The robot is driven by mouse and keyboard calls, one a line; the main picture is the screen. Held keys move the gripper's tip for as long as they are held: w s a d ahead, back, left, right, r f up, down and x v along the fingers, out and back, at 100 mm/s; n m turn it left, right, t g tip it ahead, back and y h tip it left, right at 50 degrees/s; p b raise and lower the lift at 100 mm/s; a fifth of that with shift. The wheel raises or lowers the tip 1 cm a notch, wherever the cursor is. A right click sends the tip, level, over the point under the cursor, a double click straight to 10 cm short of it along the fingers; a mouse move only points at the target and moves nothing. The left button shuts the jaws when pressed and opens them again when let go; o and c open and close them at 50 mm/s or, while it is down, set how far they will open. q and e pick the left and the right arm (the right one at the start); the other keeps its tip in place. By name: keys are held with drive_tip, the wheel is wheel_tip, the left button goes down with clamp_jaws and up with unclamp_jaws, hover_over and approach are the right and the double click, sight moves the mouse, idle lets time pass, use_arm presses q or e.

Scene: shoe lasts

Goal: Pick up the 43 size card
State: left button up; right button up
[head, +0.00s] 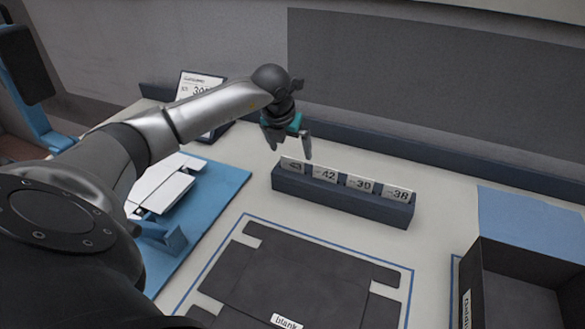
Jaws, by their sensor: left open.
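A dark blue card holder (340,202) stands on the table with several white size cards in a row. The leftmost card (292,164) has a number too blurred to read surely, possibly 43. The other cards look like 42 (326,174), 39 (360,184) and 38 (397,193). My left gripper (290,150) is open, pointing down just above the leftmost card, with one finger on either side of it in the picture. I cannot tell whether the fingers touch the card. My right gripper is not in view.
A tilted sign (198,86) stands behind my left arm. A blue mat (222,184) with white pieces lies at left. A dark flat blank (305,275) lies inside a blue outline in front. A dark open box (515,285) stands at right. A low blue ledge runs along the back.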

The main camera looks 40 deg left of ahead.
sight(292, 159)
use_arm(q)
drive_tip(key=shift+a+b+x, duration=0.2)
drive_tip(key=shift+b+x, duration=0.1)
drive_tip(key=shift+x, duration=3.1)
drive_tip(key=shift+c, duration=0.4)
drive_tip(key=c, duration=1)
